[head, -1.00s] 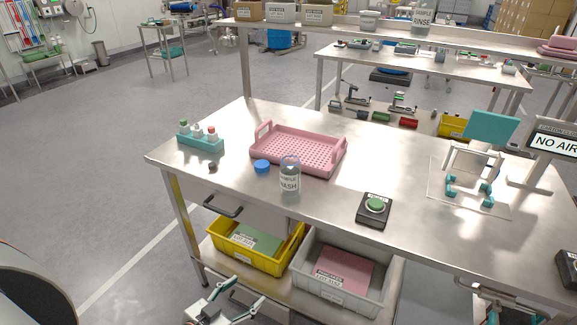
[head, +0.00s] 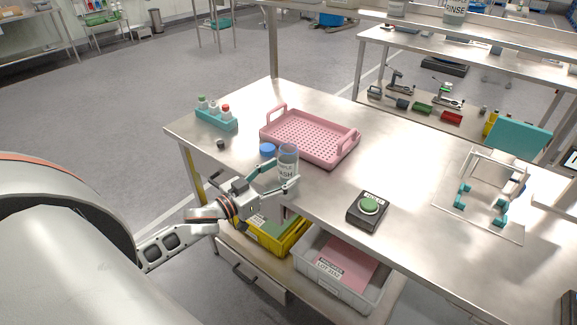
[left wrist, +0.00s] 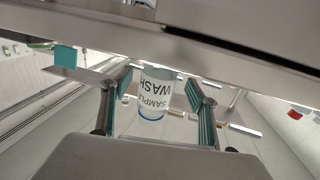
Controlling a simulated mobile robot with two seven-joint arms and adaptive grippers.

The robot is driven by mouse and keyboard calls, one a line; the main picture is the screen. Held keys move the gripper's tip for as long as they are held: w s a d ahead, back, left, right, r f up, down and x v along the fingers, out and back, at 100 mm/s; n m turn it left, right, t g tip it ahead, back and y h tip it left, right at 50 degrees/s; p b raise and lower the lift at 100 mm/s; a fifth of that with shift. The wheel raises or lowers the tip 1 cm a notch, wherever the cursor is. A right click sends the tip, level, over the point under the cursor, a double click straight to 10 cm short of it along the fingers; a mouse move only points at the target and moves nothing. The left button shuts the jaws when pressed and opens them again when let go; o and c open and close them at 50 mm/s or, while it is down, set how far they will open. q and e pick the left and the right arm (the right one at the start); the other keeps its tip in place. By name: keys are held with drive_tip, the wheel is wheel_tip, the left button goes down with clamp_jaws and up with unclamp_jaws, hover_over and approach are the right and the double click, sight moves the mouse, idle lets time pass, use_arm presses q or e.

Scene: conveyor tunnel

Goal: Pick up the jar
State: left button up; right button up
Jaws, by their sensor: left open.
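The jar (head: 288,160) is clear with a white "SAMPLE WASH" label and stands upright near the table's front edge. My left gripper (head: 279,177) is at the jar, with its fingers open and one fingertip covering the jar's lower part in the head view. In the left wrist view the jar (left wrist: 156,92) appears upside down between the two spread fingers (left wrist: 158,107), with gaps seen on both sides. I cannot tell how far the jar is inside the fingers. My right gripper is not in view.
A teal rack with bottles (head: 216,121) is at the left, and a green button box (head: 368,209) at the right. Yellow (head: 285,243) and grey (head: 345,285) bins are below.

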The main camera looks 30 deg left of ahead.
sight(281, 173)
use_arm(q)
drive_tip(key=shift+x, duration=1.55)
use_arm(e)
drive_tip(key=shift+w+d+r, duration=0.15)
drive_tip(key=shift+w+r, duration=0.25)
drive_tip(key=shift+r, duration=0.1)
use_arm(q)
drive_tip(key=c, duration=1.4)
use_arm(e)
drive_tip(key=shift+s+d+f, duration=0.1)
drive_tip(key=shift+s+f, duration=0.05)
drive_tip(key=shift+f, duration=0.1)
use_arm(q)
drive_tip(key=shift+r, duration=0.15)
